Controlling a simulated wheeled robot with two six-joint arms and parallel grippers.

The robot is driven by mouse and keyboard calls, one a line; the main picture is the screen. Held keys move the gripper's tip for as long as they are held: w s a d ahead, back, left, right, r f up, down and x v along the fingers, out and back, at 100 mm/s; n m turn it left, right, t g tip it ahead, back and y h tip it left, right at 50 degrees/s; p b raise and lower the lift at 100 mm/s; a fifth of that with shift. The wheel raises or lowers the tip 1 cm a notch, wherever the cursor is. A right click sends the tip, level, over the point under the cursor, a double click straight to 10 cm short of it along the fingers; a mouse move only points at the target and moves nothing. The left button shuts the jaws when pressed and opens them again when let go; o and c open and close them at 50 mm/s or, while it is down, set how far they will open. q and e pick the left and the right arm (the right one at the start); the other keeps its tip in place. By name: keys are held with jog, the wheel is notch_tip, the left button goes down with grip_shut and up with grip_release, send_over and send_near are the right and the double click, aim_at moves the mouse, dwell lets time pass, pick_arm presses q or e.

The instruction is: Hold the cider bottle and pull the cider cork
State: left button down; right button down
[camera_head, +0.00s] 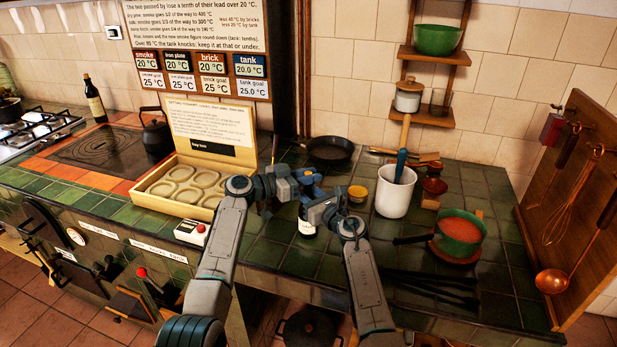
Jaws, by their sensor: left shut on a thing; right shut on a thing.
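My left gripper (300,182) and my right gripper (316,207) are close together over the middle of the green tiled counter. Below the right gripper shows a small part of the cider bottle (307,229), with a white label and a dark lower edge; it looks upright. The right gripper is shut at the bottle, just above the label. The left gripper is shut higher up, at the bottle's top, where the cider cork is hidden by the fingers. Most of the bottle is hidden behind my grippers, and whether cork and bottle are apart cannot be seen.
An open box with round moulds (180,190) is left of my arms, a white timer (190,232) before it. A black pan (329,150) lies behind. A yellow cup (358,193), white crock (394,193) and green pot (460,231) stand right. Dark utensils (432,285) lie front right.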

pick_arm(q)
jog(key=shift+r, duration=0.2)
pick_arm(e)
jog(key=shift+f, duration=0.15)
pick_arm(q)
jog(key=shift+r, duration=1.1)
jog(key=shift+r, duration=3.15)
notch_tip(320, 180, up, 9)
pick_arm(e)
jog(key=shift+s, duration=0.1)
pick_arm(q)
jog(key=shift+w, duration=0.1)
pick_arm(e)
jog(key=c, duration=1)
grip_release()
